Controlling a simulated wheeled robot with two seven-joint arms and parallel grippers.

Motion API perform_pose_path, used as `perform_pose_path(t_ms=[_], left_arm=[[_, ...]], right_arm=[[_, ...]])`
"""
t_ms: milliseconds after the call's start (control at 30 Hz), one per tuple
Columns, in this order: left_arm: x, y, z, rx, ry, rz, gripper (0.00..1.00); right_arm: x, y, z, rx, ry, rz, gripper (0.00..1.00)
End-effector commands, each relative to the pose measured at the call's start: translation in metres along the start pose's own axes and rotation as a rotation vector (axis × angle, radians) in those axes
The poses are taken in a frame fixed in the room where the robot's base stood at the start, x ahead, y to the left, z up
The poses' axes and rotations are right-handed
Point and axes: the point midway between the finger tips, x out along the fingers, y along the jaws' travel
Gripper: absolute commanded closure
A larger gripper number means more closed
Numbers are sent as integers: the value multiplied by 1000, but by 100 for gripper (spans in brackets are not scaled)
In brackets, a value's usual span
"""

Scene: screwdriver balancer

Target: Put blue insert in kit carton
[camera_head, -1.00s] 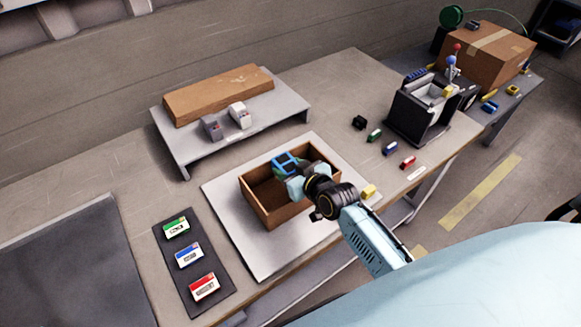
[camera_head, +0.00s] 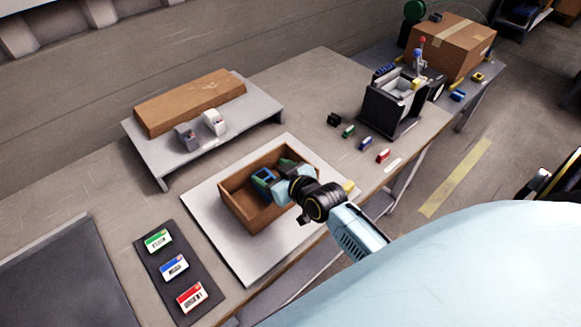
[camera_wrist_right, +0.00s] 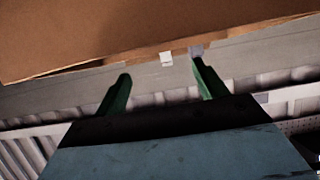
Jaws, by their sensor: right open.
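The kit carton (camera_head: 240,205) is an open brown box on a pale board. A blue piece (camera_head: 263,173), apparently the blue insert, shows inside the carton's outline, at my right gripper's tips. My right gripper (camera_head: 269,179) reaches over the carton's near right wall. Its two green fingers (camera_wrist_right: 160,92) are apart in the right wrist view, with no blue piece visible between them. I cannot tell whether the blue piece touches the carton floor or a finger. The gripper and wrist hide the carton's right part. My left gripper is not in view.
A grey stand (camera_head: 245,115) with a long brown block (camera_head: 190,102) is behind the carton. A dark mat (camera_head: 153,262) with green, blue and red labelled pieces lies left. Small coloured blocks (camera_head: 365,143) and a black fixture (camera_head: 393,105) are right.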

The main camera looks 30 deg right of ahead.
Motion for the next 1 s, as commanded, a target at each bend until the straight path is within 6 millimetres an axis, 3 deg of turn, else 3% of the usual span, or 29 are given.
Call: perform_pose_path(t_ms=[200,400,600,1000], left_arm=[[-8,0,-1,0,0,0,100],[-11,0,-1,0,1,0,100],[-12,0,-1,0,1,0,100],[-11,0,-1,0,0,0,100]], right_arm=[[-51,0,0,-2,-2,0,29],[-83,0,0,-1,-1,0,29],[-96,0,0,-1,0,-1,29],[-96,0,-1,0,1,-1,29]])
